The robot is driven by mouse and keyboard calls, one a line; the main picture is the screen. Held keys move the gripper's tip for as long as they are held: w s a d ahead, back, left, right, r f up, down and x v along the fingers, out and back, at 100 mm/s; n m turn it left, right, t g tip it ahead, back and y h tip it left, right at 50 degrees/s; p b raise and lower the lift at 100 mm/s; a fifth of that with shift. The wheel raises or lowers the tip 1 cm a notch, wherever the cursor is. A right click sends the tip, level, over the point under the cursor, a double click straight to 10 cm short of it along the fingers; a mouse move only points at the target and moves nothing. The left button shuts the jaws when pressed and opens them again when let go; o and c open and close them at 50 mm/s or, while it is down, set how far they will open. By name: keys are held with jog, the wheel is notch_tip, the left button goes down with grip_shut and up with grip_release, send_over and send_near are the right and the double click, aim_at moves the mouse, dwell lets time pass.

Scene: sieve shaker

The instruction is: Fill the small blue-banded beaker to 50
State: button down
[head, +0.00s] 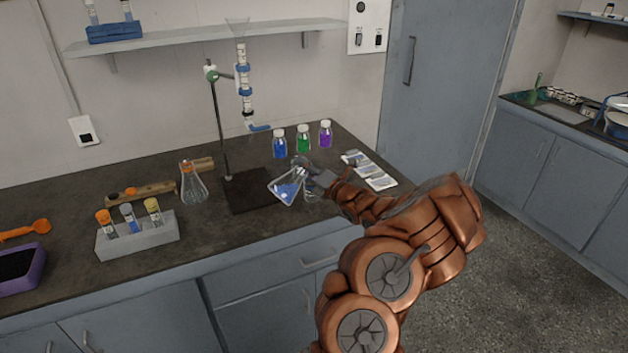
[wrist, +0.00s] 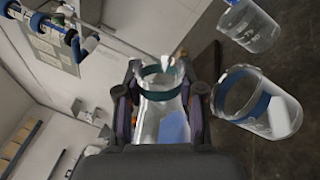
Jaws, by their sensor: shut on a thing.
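My gripper (head: 312,180) is shut on a tilted glass flask (head: 286,190) holding blue liquid, above the bench by the dark stand base. In the wrist view the flask (wrist: 160,108) sits between the fingers, with a dark teal band around its neck and blue liquid inside. A blue-banded glass beaker (wrist: 244,108) is just right of my gripper there, apart from the flask. Another glass beaker (wrist: 256,36), with marks and some blue at its edge, lies beyond it. I cannot tell which is the small one or read the levels. My gripper and the flask mostly hide this spot in the head view.
A stand with a burette (head: 244,85) rises behind the flask. Blue (head: 279,144), green (head: 303,140) and purple (head: 325,135) bottles stand at the back, near white cards (head: 370,172). An orange-banded flask (head: 194,186) and a tube rack (head: 138,236) are left.

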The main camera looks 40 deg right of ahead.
jog(key=shift+d+m+h+p, duration=0.15)
jog(key=shift+m+h+p, duration=0.15)
jog(key=shift+m+p, duration=0.65)
dwell(2.3)
jog(key=shift+d+r+m+h+p, duration=0.15)
jog(key=shift+r+m+h+p, duration=0.05)
jog(key=shift+m+p, duration=0.8)
jog(key=shift+d+r+m+h+p, duration=0.1)
jog(key=shift+r+m+h+p, duration=0.1)
jog(key=shift+m+p, duration=0.7)
dwell(2.9)
